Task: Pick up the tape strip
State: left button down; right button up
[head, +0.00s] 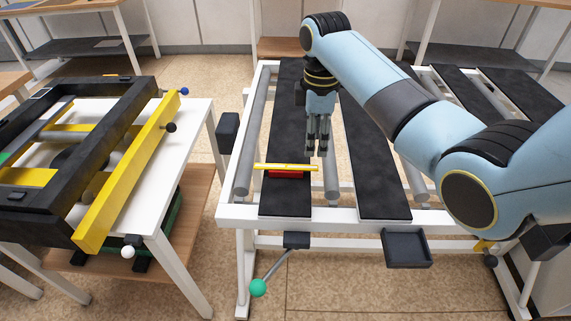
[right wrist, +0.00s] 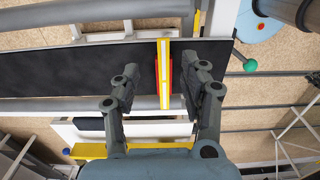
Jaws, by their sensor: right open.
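The tape strip is a thin yellow strip with a pale line along it (head: 284,167). It lies across a small red block on the left black slat of the white-framed bench. In the right wrist view the strip (right wrist: 164,88) runs up and down the picture between my two fingers, with red showing at its sides. My right gripper (head: 318,152) points down, a little behind the strip's right end in the head view. It is open and empty, and its fingers (right wrist: 160,64) look apart from the strip. My left gripper is not in view.
The black slats (head: 378,175) lie on a white frame (head: 340,217) with grey rollers. A small black tray (head: 407,250) and a lever with a green knob (head: 258,288) stick out at the front. A white table with a black and yellow frame (head: 128,182) stands left.

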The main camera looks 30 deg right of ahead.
aim_at(313, 167)
jog(key=shift+w+f, duration=0.1)
jog(key=shift+f, duration=0.4)
jog(key=shift+a+f, duration=0.1)
jog(key=shift+f, duration=0.25)
jog(key=f, duration=0.4)
jog(key=shift+s+a+f, duration=0.1)
jog(key=shift+s+f, duration=0.15)
jog(key=shift+f, duration=0.15)
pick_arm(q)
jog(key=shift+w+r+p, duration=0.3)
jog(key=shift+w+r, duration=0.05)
pick_arm(e)
jog(key=shift+f, duration=0.2)
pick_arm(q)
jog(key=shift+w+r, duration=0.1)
pick_arm(e)
jog(key=c, duration=0.8)
